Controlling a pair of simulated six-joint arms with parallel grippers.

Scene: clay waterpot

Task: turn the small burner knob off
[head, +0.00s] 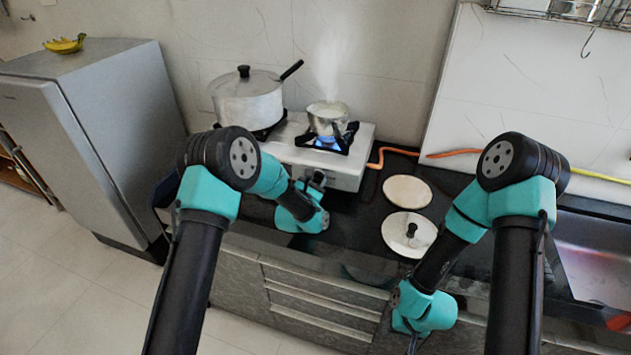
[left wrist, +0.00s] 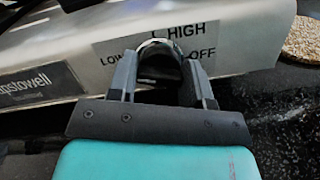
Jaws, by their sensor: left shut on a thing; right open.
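The small burner knob (left wrist: 158,62) is a dark round knob with a light rim on the stove's sloped metal front. The printed words LOW, HIGH and OFF surround it; its pointer direction cannot be told. My left gripper (left wrist: 160,75) is shut on the knob, one finger on each side; in the head view it (head: 318,180) is at the stove's front and hides the knob. The small pot (head: 328,117) steams on the right burner over a blue flame (head: 326,142). My right gripper (head: 412,343) is low in front of the counter, its open fingers barely showing.
A large lidded pot (head: 247,98) stands on the left burner of the stove (head: 345,180). A round board (head: 407,191) and a white lid (head: 409,234) lie on the dark counter to the right. An orange hose (head: 385,151) runs behind them. A fridge (head: 100,120) stands left.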

